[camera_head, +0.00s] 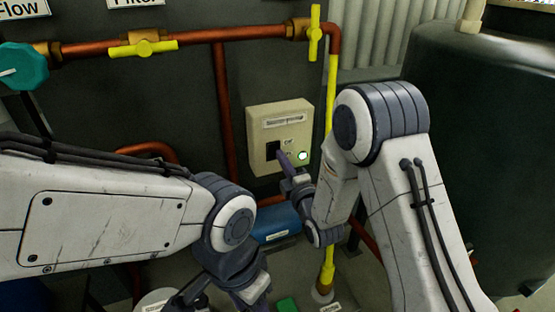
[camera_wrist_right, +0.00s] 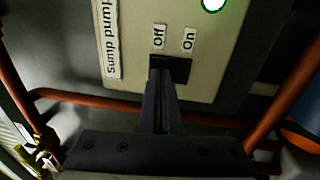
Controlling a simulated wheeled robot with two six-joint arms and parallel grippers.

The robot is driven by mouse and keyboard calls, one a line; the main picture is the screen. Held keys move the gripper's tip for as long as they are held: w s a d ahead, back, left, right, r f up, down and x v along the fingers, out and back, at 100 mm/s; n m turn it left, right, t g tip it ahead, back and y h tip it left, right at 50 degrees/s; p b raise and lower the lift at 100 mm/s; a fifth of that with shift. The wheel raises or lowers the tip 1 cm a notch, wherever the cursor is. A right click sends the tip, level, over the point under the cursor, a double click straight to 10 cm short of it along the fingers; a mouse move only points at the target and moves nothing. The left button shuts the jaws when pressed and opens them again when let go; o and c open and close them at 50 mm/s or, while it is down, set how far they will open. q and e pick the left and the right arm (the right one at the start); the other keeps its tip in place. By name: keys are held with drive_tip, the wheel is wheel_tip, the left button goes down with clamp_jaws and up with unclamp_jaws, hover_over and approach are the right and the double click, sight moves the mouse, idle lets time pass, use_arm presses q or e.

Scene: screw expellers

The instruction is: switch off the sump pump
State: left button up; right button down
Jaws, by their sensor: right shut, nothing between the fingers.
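The sump pump switch box (camera_head: 281,120) is a beige box on the dark wall; in the right wrist view its panel (camera_wrist_right: 120,12) reads "Sump pump". Its black switch (camera_wrist_right: 182,68) sits below the "Off" and "On" labels, with Off left and On right in that view. A green lamp (camera_head: 303,155) on the box is lit; it also shows in the wrist view (camera_wrist_right: 213,3). My right gripper (camera_head: 281,156) is shut and empty, its tips (camera_wrist_right: 160,75) at the switch on the Off side. They partly hide the switch; I cannot tell whether they touch it. My left gripper (camera_head: 246,290) is low, its fingers unclear.
Copper pipes (camera_head: 190,37) with yellow valve handles (camera_head: 143,48) run above the box. A yellow vertical pipe (camera_head: 331,90) stands just right of it. A blue cylinder (camera_head: 277,222) lies below. A large dark tank (camera_head: 480,120) fills the right side.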

drive_tip(key=shift+x, duration=0.8)
use_arm(q)
drive_tip(key=shift+w+a+r, duration=0.2)
drive_tip(key=shift+w+r, duration=0.1)
drive_tip(key=shift+w, duration=0.2)
use_arm(e)
drive_tip(key=shift+a, duration=0.1)
use_arm(q)
drive_tip(key=shift+f, duration=0.1)
use_arm(e)
drive_tip(key=shift+w, duration=0.1)
drive_tip(key=shift+w+r, duration=0.1)
drive_tip(key=shift+r, duration=0.05)
use_arm(q)
drive_tip(key=shift+f, duration=0.1)
